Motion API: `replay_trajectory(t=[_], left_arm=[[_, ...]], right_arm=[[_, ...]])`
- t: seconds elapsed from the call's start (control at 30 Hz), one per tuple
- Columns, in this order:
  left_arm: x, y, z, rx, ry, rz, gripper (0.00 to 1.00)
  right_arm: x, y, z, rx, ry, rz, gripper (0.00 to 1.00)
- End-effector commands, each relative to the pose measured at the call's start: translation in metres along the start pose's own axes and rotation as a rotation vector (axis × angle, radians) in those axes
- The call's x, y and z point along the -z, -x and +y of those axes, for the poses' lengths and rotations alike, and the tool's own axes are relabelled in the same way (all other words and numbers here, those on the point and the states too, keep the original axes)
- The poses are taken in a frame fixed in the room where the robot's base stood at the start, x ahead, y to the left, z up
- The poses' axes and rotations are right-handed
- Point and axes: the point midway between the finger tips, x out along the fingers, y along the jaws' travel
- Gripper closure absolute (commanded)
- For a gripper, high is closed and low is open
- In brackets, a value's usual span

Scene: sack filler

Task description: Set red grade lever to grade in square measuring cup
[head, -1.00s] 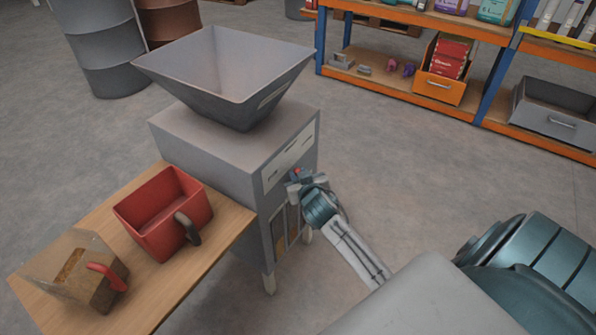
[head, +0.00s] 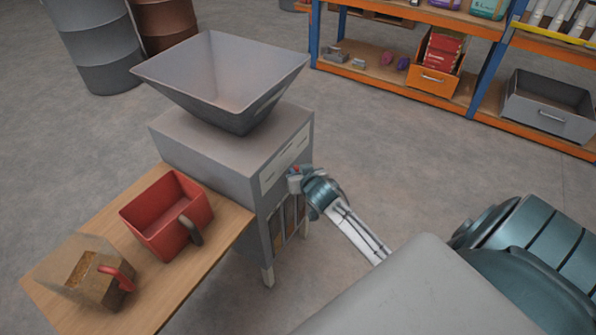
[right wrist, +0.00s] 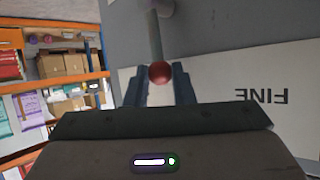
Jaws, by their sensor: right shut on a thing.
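The grey machine (head: 220,150) with a hopper on top carries the grade lever on its right face. The lever's red knob (right wrist: 160,72) shows in the right wrist view at the end of a grey rod. My right gripper (right wrist: 160,88) is shut on it, one finger on each side; in the head view the gripper (head: 295,178) hides most of the lever. A clear, square-looking cup (head: 75,262) with a red handle holds brown grain on the wooden table. A red box-shaped cup (head: 165,225) with a dark handle stands behind it. My left gripper is out of view.
A white plate (right wrist: 255,90) reading FINE, upside down, lies right of the knob in the wrist view; other grade words are not readable. The wooden table (head: 190,280) adjoins the machine. An orange-and-blue shelf (head: 390,90) stands behind, with free floor between.

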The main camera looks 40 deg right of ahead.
Motion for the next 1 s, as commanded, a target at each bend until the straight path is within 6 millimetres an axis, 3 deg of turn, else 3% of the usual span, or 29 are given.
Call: replay_trajectory(t=[0.3, 0.33, 0.43, 0.77, 1.0], left_arm=[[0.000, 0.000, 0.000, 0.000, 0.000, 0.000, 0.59], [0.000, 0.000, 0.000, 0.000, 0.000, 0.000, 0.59], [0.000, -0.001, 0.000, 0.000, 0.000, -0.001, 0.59], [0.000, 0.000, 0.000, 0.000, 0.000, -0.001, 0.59], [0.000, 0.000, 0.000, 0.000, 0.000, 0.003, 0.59]], right_arm=[[-0.002, 0.000, 0.001, -0.002, -0.001, -0.004, 1.00], [-0.002, 0.000, 0.001, -0.002, -0.001, -0.004, 0.76], [-0.002, 0.000, 0.001, -0.001, 0.000, -0.003, 0.56], [0.000, 0.002, 0.000, 0.000, 0.000, 0.000, 0.56], [-0.001, 0.038, 0.000, 0.001, 0.002, 0.000, 0.56]])
